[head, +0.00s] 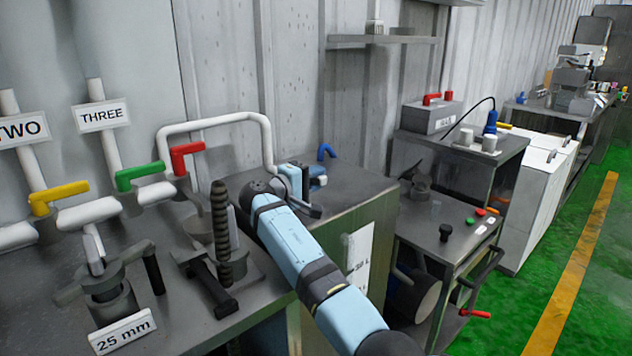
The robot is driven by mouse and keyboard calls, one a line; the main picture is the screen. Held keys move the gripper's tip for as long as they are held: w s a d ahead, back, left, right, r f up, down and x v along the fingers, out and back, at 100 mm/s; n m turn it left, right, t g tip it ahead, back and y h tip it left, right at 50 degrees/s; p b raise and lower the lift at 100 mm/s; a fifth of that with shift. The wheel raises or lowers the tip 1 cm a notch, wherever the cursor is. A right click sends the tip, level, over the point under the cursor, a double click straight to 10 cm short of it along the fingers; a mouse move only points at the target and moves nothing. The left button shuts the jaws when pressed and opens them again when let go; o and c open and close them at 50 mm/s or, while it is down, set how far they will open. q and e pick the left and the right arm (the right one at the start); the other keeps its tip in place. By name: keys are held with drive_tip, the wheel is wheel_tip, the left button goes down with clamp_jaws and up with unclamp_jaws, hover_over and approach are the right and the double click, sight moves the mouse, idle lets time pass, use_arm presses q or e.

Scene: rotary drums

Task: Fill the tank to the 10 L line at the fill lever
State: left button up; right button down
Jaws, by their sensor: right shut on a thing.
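The tank (345,218) is a greenish metal box in the middle, with a grey top. A white label (359,254) on its side carries text ending in "L"; the liquid level cannot be seen. A white pipe (228,121) bends down to the tank top. My right arm reaches in from the lower right. My right gripper (306,186) is over the tank top, shut on a small blue part (318,177), seemingly the fill lever. The gripper hides most of it. A curved blue piece (327,151) stands just behind. My left gripper is not in view.
Left are pipes with yellow (58,196), green (139,175) and red (184,157) handles, and a bench (180,325) with clamp-like fixtures and a "25 mm" sign (122,336). A cart (460,232) with buttons stands to the right. Green floor (490,325) is clear at lower right.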

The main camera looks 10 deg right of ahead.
idle(0.4)
drive_tip(key=c, duration=1)
unclamp_jaws()
drive_tip(key=shift+o, duration=0.2)
